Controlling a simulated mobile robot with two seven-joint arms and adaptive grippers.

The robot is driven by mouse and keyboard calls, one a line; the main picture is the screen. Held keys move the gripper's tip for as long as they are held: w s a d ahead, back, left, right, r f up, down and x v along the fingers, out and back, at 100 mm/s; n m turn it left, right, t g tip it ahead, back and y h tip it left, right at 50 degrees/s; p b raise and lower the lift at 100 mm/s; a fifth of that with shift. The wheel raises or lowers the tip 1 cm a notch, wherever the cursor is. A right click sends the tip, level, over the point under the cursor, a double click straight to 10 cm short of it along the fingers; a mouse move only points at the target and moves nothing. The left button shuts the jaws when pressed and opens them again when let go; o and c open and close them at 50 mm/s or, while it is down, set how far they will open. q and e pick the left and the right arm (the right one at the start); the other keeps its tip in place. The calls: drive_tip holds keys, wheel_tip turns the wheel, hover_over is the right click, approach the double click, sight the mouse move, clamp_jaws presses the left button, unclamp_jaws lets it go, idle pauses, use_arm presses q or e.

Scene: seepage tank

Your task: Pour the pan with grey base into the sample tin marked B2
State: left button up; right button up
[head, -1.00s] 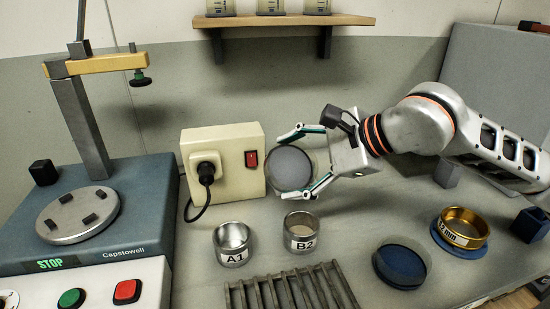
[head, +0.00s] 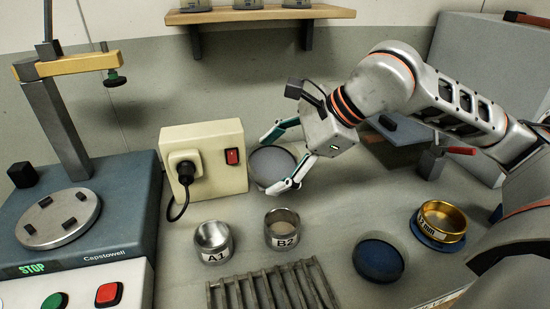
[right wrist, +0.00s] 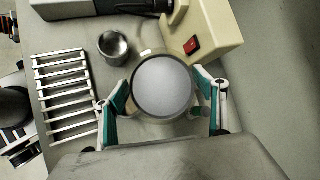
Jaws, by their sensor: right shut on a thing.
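The pan with grey base (head: 272,168) is held between the fingers of my right gripper (head: 276,162), beside the cream socket box and behind the tins. In the right wrist view the pan (right wrist: 163,86) shows as a round grey disc with a dark rim between the two fingers (right wrist: 162,95). I cannot tell whether it holds anything loose. The sample tin marked B2 (head: 282,231) stands upright on the bench, nearer than the pan and apart from it in the head view. Tin A1 (head: 212,242) stands to its left. My left gripper is not in view.
The cream socket box (head: 220,175) with a red switch is close left of the pan. A slotted rack (head: 262,292) lies in front of the tins. A dark blue pan (head: 378,261) and a brass sieve (head: 441,221) stand at right. The sieve shaker (head: 75,245) is at left.

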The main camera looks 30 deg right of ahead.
drive_tip(key=shift+r+g+p, duration=0.3)
drive_tip(key=shift+r+p, duration=0.2)
drive_tip(key=shift+r, duration=0.2)
drive_tip(key=shift+w+g+p, duration=0.1)
drive_tip(key=shift+g+p, duration=0.3)
drive_tip(key=shift+p, duration=0.1)
drive_tip(key=shift+w+r+m+g+p, duration=0.15)
drive_tip(key=shift+r+m+g+p, duration=0.2)
drive_tip(key=shift+g+p, duration=0.55)
drive_tip(key=shift+f+p, duration=0.1)
drive_tip(key=shift+p, duration=0.55)
drive_tip(key=shift+f+m+g, duration=0.15)
drive_tip(key=shift+m+g, duration=0.1)
drive_tip(key=shift+g, duration=0.05)
drive_tip(key=shift+w+y+p, duration=0.1)
drive_tip(key=shift+y+p, duration=0.2)
drive_tip(key=shift+p, duration=0.05)
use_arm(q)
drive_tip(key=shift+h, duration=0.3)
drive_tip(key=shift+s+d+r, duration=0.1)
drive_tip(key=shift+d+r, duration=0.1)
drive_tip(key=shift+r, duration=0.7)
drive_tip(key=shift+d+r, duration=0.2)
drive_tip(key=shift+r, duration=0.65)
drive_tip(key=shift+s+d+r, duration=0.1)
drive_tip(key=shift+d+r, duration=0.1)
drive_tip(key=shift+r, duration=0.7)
use_arm(e)
drive_tip(key=shift+f+g, duration=0.1)
drive_tip(key=shift+g, duration=0.3)
